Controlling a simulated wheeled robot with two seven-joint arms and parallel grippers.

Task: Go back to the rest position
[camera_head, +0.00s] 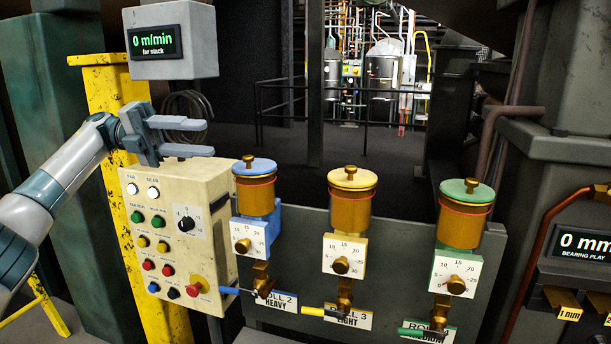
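My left gripper (190,137) is raised at the upper left, above the top of the cream control box (215,225). Its two grey fingers point right and stand apart with nothing between them. My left arm (62,178) comes in from the left edge. My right gripper does not show in this view.
The control box carries several coloured buttons and a black dial (187,223). A panel (400,240) to its right holds blue, yellow and green-lidded oilers with dials and levers. A speed display (155,40) reads 0 m/min. A bearing play display (585,244) stands at right.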

